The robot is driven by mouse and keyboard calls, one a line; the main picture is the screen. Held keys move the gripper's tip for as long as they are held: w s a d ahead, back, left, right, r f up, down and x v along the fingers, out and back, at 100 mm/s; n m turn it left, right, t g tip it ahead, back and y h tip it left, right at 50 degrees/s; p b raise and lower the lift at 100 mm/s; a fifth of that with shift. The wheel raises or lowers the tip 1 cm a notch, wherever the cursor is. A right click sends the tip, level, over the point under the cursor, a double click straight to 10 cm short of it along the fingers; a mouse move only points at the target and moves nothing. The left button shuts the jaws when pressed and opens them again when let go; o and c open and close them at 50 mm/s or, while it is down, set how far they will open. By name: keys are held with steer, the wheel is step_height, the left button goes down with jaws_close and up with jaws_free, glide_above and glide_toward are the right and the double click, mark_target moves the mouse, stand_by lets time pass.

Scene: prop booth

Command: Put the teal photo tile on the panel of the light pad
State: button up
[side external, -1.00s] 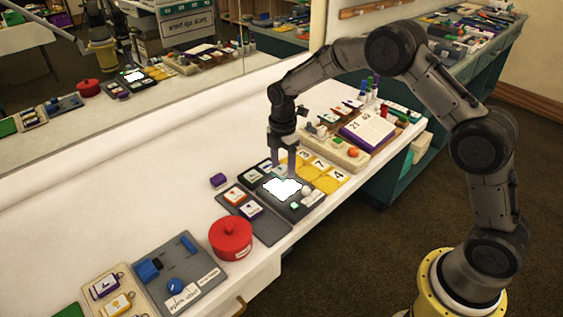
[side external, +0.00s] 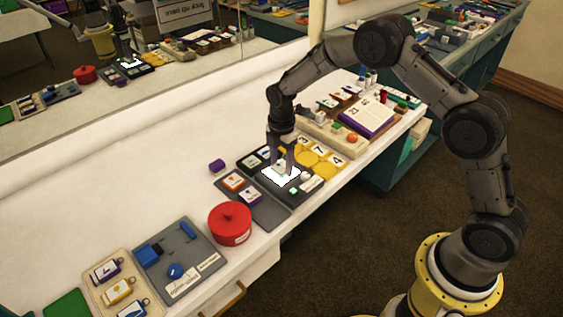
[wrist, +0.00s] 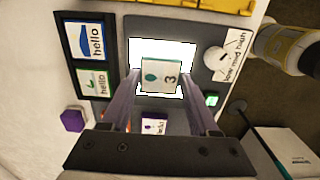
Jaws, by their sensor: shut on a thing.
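The teal photo tile (wrist: 160,76) is a pale square with a teal leaf and a "3". My gripper (wrist: 158,80) is shut on it, a finger at each side. In the wrist view the tile overlaps the lit white panel (wrist: 142,50) of the dark light pad (wrist: 196,30), whose glow shows around it. In the side view my gripper (side external: 282,160) is low over the panel (side external: 278,179); the tile is small and partly hidden between the fingers. I cannot tell whether it touches the panel.
The pad has a white knob (wrist: 215,60) and a green button (wrist: 212,99). A dark tray of "hello" cards (wrist: 90,50) lies alongside. A red pot (side external: 230,223), a purple block (side external: 217,165) and yellow cards (side external: 320,155) are nearby. The rear white tabletop is clear.

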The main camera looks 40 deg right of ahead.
steer(key=o, duration=1.4)
steer(key=shift+r, duration=0.1)
step_height(320, 180, up, 14)
steer(key=shift+f, duration=0.15)
